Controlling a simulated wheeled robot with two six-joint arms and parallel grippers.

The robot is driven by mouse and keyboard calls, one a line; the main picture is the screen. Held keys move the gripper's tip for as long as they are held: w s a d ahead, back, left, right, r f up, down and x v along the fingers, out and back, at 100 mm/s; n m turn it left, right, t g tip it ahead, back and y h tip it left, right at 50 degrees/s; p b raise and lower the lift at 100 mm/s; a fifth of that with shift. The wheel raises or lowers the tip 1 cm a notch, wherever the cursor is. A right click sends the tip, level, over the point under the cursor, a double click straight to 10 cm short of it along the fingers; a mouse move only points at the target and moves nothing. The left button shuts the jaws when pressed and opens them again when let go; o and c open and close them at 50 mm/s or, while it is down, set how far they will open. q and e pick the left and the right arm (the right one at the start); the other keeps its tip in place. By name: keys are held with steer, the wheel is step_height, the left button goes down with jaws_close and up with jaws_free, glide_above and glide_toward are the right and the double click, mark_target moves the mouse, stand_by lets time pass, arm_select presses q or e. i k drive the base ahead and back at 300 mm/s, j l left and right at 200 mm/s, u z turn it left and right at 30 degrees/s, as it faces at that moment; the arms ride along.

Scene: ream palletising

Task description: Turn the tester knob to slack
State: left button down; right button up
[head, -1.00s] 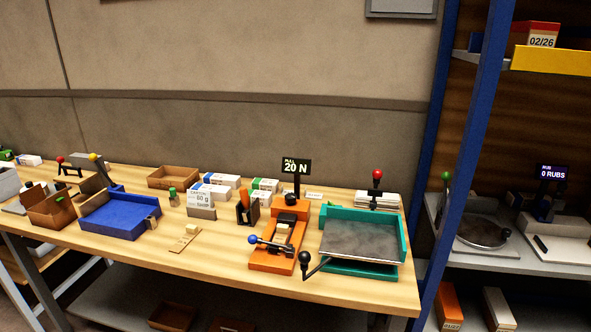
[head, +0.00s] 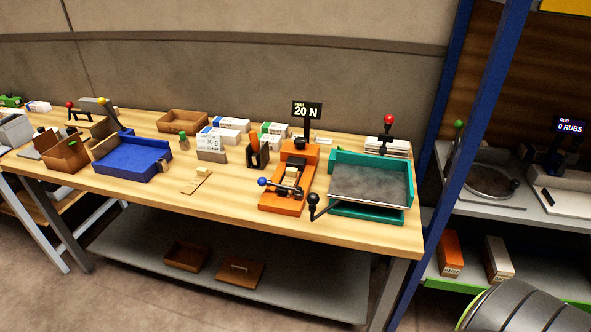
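The orange tester (head: 287,196) stands on the wooden bench, right of the middle. Its black sign (head: 307,110) reads "PULL 20 N". A lever with a blue ball (head: 262,182) sticks out at the tester's left side. A crank with a black ball (head: 313,199) stands at the front, between the tester and the teal tray. Which of these is the tester knob, and how it is set, I cannot tell at this size. Neither of my grippers is in view.
A teal tray (head: 411,195) sits right of the tester; a blue tray (head: 128,175) lies to the left. White ream packs and a dark holder (head: 258,157) stand behind. A blue rack post (head: 440,150) rises at the right. The bench's front edge is clear.

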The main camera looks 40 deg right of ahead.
mark_target(299, 142)
steer(key=z, duration=0.3)
steer(key=i+l+z, duration=0.1)
steer(key=l+z, duration=0.15)
steer(key=z, duration=0.15)
steer(key=i+l+z, duration=0.1)
steer(key=l+z, duration=0.15)
steer(key=z, duration=0.15)
steer(key=i+l+z, duration=0.15)
steer(key=z, duration=0.25)
